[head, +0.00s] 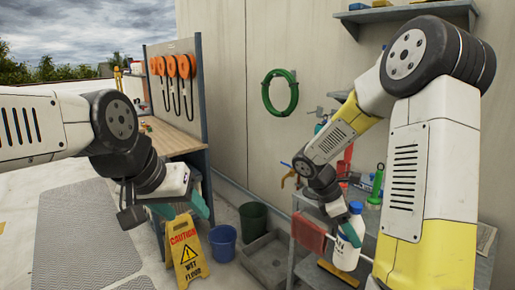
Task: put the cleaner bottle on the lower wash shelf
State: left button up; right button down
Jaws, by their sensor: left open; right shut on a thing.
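A white bottle with a blue cap and dark lettering (345,252), which looks like the cleaner bottle, hangs upright below my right gripper (343,212). My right gripper is shut on it near its top; the fingertips are mostly hidden. The bottle is in front of the grey wash shelf unit (299,206), overlapping its front edge. The lower wash shelf (307,270) shows partly below the top, much of it hidden by the bottle and my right arm. My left gripper (177,212) has teal fingers, is open and empty, and is away to the left.
A red cloth (310,231) hangs on a rail at the shelf's front. A yellow-edged item (338,274) lies low there. A yellow wet floor sign (186,252), blue bucket (222,242), dark green bin (253,218) and grey floor basin (267,262) stand left of the unit.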

aim_at(334, 257)
jog(key=w+a+f+m+g+y, duration=0.1)
jog(key=f+m, duration=0.1)
jog(key=m, duration=0.1)
jog(key=w+a+f+m+g+y, duration=0.1)
jog(key=a+f+m+g, duration=0.1)
jog(key=m, duration=0.1)
jog(key=w+a+f+m+g+y, duration=0.1)
jog(key=a+f+m, duration=0.1)
jog(key=m, duration=0.1)
jog(key=shift+a, duration=0.1)
jog(key=w+a+f+m+g+y, duration=0.1)
jog(key=a+f+m+y, duration=0.2)
jog(key=m, duration=0.4)
jog(key=a+f, duration=0.1)
jog(key=a, duration=0.1)
jog(key=shift+w+a+g+y, duration=0.2)
jog(key=shift+a+g+y, duration=0.1)
jog(key=shift+a, duration=0.05)
